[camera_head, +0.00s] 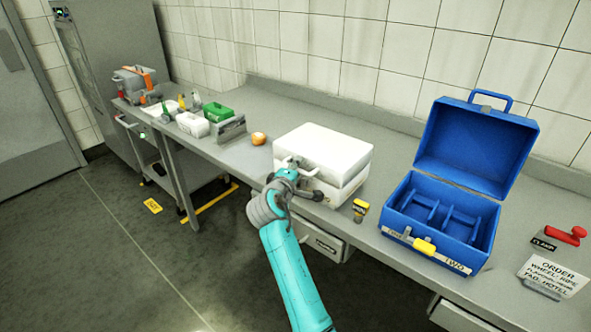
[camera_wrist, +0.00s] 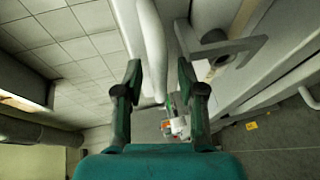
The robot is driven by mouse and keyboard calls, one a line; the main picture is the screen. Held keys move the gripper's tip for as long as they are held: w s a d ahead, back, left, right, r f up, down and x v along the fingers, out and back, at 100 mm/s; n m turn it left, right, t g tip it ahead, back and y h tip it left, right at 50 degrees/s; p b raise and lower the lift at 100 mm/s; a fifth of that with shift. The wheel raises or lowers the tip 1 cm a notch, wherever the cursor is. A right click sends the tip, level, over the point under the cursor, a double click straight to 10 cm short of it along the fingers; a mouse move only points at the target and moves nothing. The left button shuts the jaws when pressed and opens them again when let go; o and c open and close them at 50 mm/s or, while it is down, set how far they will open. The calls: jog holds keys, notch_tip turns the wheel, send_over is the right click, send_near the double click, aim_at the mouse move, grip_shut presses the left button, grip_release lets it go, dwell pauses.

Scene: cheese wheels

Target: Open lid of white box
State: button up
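The white box (camera_head: 335,148) stands on the grey counter, left of the blue case. Its lid lies over the base, with a dark seam or narrow gap between them at the right front. My gripper (camera_head: 294,166) is at the box's front left, by a pale handle-like part. In the wrist view my gripper (camera_wrist: 160,92) has its two fingers well apart. A rounded white part (camera_wrist: 152,45), apparently of the box, reaches between them. I cannot tell whether a finger touches it. My arm hides part of the box's front.
The open blue case (camera_head: 407,203) stands at the right. A round orange thing (camera_head: 259,138) lies behind left. Green and white trays (camera_head: 217,113) stand farther left. An order sign (camera_head: 551,277) lies at the right.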

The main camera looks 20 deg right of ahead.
grip_shut()
dwell(0.3)
